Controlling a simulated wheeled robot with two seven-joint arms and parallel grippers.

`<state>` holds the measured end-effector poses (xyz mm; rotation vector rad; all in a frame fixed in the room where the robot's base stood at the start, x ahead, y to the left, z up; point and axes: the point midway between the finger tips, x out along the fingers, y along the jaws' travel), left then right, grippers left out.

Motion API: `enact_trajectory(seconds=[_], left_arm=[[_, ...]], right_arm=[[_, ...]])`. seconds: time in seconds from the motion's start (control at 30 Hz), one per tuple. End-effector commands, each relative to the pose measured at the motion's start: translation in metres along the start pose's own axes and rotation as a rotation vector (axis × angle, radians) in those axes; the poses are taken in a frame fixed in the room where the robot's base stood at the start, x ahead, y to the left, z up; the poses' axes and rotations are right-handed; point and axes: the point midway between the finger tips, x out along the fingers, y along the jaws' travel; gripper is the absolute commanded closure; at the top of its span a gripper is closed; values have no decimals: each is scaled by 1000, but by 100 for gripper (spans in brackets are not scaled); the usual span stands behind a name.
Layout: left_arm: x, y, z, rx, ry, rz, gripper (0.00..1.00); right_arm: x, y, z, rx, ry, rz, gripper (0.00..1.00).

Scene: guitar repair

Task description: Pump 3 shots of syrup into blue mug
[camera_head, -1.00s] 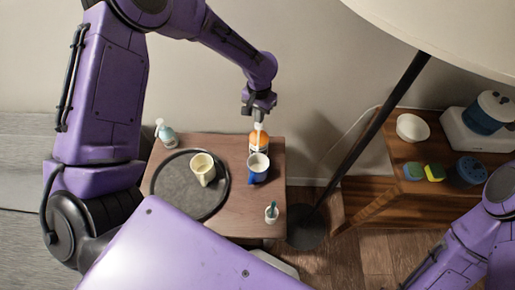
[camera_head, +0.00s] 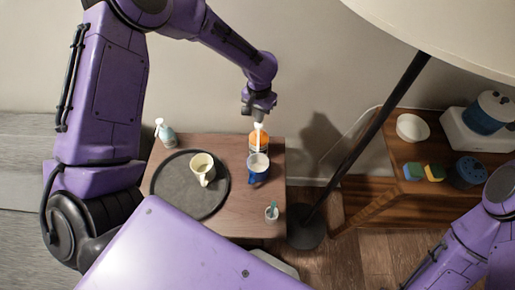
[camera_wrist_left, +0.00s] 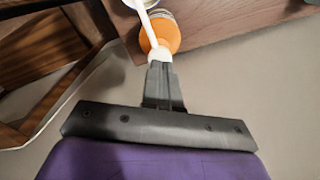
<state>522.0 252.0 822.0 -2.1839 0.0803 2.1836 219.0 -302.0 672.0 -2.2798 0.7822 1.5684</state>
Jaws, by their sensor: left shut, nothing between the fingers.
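The syrup bottle (camera_head: 259,145) is orange with a white pump and stands near the back right of the small wooden table. The blue mug (camera_head: 258,175), with a white inside, stands just in front of it, under the spout side. My left gripper (camera_head: 258,113) is shut and empty, right above the pump head. In the left wrist view, the shut fingers (camera_wrist_left: 162,78) are at the white pump top, with the orange bottle (camera_wrist_left: 168,34) below; whether they touch is unclear. Part of a white rim shows at the top edge. My right gripper is out of view.
A dark round tray (camera_head: 170,190) holds a cream mug (camera_head: 202,167). A pale pump bottle (camera_head: 166,133) stands at the back left, and a small cup (camera_head: 271,213) at the front right. A lamp pole (camera_head: 370,130) rises to the right of the table.

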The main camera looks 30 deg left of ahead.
Motion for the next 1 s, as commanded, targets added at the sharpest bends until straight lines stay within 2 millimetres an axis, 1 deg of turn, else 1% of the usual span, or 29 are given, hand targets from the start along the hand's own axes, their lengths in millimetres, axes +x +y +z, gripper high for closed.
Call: enact_trajectory(seconds=[0.2, 1.0], left_arm=[[1, 0, 0, 0, 0, 0, 100], [30, 0, 0, 1, -2, 0, 100]], right_arm=[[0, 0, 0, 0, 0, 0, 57], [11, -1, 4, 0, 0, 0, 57]])
